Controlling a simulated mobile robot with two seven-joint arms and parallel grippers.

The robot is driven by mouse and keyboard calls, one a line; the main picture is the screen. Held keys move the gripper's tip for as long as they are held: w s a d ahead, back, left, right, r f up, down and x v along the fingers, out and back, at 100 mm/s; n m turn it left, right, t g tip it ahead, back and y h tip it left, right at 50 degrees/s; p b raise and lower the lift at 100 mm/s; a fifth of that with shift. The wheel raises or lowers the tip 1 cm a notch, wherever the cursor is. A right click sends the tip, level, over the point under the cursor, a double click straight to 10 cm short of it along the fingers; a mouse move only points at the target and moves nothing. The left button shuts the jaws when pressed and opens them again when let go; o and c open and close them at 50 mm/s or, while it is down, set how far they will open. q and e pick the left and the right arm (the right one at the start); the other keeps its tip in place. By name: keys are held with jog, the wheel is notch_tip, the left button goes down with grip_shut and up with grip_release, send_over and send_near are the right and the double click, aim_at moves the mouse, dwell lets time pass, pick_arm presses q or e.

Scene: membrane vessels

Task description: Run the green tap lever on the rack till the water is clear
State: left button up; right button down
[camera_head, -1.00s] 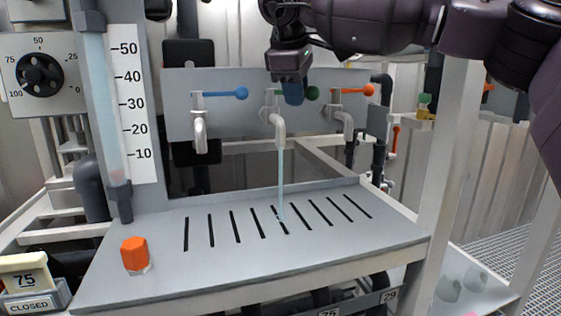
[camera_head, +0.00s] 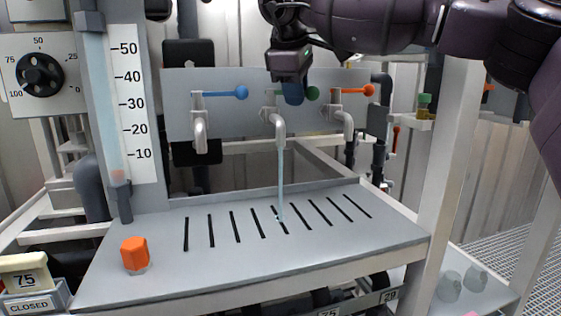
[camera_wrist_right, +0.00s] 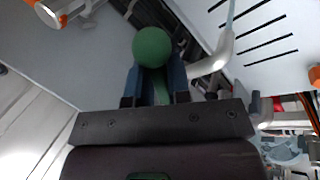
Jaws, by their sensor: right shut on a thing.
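The green tap lever (camera_head: 313,93) sits in the middle of a grey panel, between the blue and orange levers. My right gripper (camera_head: 293,92) is at this lever, coming down from above and partly hiding it. In the right wrist view, the lever's round green knob (camera_wrist_right: 151,46) sits between the two blue fingers (camera_wrist_right: 152,82), which are shut on it. A thin, pale bluish stream of water (camera_head: 281,175) runs from the middle spout (camera_head: 279,128) down to the slotted tray (camera_head: 340,240). My left gripper is not in view.
The blue lever (camera_head: 240,92) and orange lever (camera_head: 368,90) flank the green one. A sight tube (camera_head: 105,100) with a scale stands at left, beside a black dial (camera_head: 40,75). An orange hexagonal piece (camera_head: 134,252) stands on the tray's left. A white post (camera_head: 450,150) rises at right.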

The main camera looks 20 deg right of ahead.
jog(key=w+n+y+p, duration=0.1)
jog(key=n, duration=0.1)
jog(key=w+n+y+p, duration=0.1)
jog(key=n, duration=0.2)
jog(key=w+d+n+y+p, duration=0.1)
jog(key=n, duration=0.2)
jog(key=shift+w+r+t, duration=0.1)
jog(key=shift+w+t, duration=0.1)
jog(key=shift+t, duration=0.2)
jog(key=shift+d, duration=0.1)
jog(key=c, duration=1.4)
grip_release()
jog(key=shift+c, duration=0.2)
jog(key=o, duration=0.4)
jog(key=shift+w, duration=0.2)
jog(key=shift+s, duration=0.1)
